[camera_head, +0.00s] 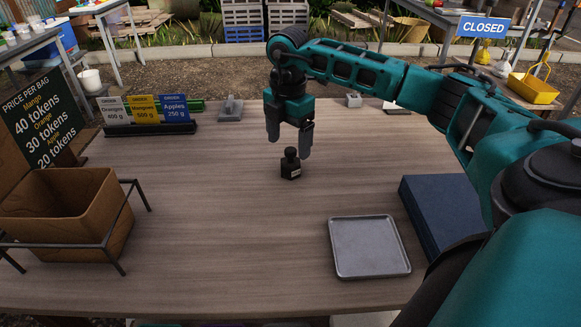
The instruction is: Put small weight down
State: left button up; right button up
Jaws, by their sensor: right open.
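A small black weight (291,168) with a knob on top and a pale label stands upright on the wooden table (230,210), near its middle. My right gripper (289,143) is right above it, pointing down. Its two fingers are spread apart, one on each side above the weight's knob, and it holds nothing. The weight's base appears to rest on the table. My left gripper does not show.
A grey metal tray (368,247) and a dark blue box (444,212) lie at the right. A brown paper bag (64,213) in a black wire stand is at the left. Order cards (145,110) stand at the back left.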

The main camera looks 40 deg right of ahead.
aim_at(290, 149)
jog(key=shift+d+f+b, duration=0.15)
jog(key=shift+f+b, duration=0.05)
jog(key=shift+f, duration=1.35)
jog(key=shift+d+f+b, duration=0.1)
jog(key=shift+f+b, duration=0.1)
jog(key=shift+f, duration=1.3)
jog(key=shift+c, duration=0.5)
jog(key=shift+r, duration=0.1)
grip_shut()
notch_tip(290, 149, up, 20)
jog(key=p, duration=0.3)
